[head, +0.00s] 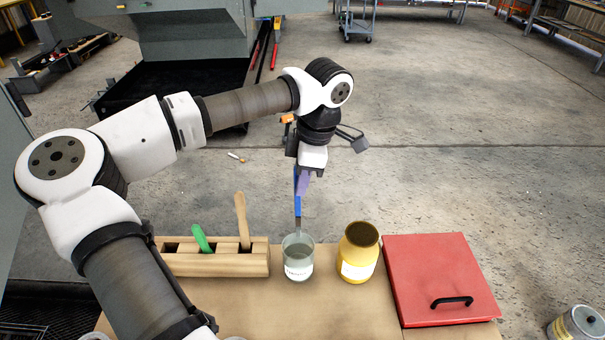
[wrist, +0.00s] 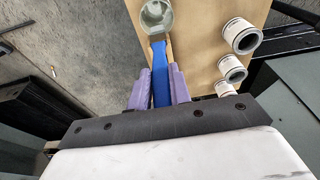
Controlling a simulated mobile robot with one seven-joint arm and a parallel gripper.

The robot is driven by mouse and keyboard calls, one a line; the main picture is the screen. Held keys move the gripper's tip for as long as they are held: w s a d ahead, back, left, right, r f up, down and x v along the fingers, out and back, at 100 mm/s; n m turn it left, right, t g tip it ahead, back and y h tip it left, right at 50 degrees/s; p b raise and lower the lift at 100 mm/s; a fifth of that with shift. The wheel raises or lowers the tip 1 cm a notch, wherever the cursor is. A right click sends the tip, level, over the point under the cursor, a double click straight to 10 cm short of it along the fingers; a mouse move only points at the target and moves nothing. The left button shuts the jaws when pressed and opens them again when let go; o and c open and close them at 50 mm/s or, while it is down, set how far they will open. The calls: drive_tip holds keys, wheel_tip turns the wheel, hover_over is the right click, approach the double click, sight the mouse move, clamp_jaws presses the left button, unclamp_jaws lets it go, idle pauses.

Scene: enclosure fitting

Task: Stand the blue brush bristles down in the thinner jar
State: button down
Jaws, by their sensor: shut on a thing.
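The blue brush (head: 298,205) hangs roughly upright, bristle end down, from my gripper (head: 303,178). In the wrist view its blue handle (wrist: 160,75) is between the two purple fingers of my gripper (wrist: 159,88), which are shut on it. A clear glass jar (head: 298,268) with a white label, seemingly the thinner jar, stands on the table directly below. The brush's lower end meets the jar's mouth in the picture; I cannot tell how far inside it is. The jar's round mouth also shows in the wrist view (wrist: 157,17). The bristles are hard to make out.
A wooden rack (head: 215,262) with a green handle and a wooden handle stands left of the jar. A yellow jar (head: 358,255) stands close on the right, then a red lidded box (head: 440,280). A grey can (head: 578,326) is at far right.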

wheel_tip(320, 180, down, 12)
drive_tip(key=b, duration=0.8)
drive_tip(key=shift+r, duration=0.25)
drive_tip(key=c, duration=1.2)
unclamp_jaws()
wheel_tip(320, 180, up, 14)
drive_tip(key=d+b, duration=0.2)
drive_tip(key=shift+d+f, duration=0.15)
drive_tip(key=shift+d, duration=0.15)
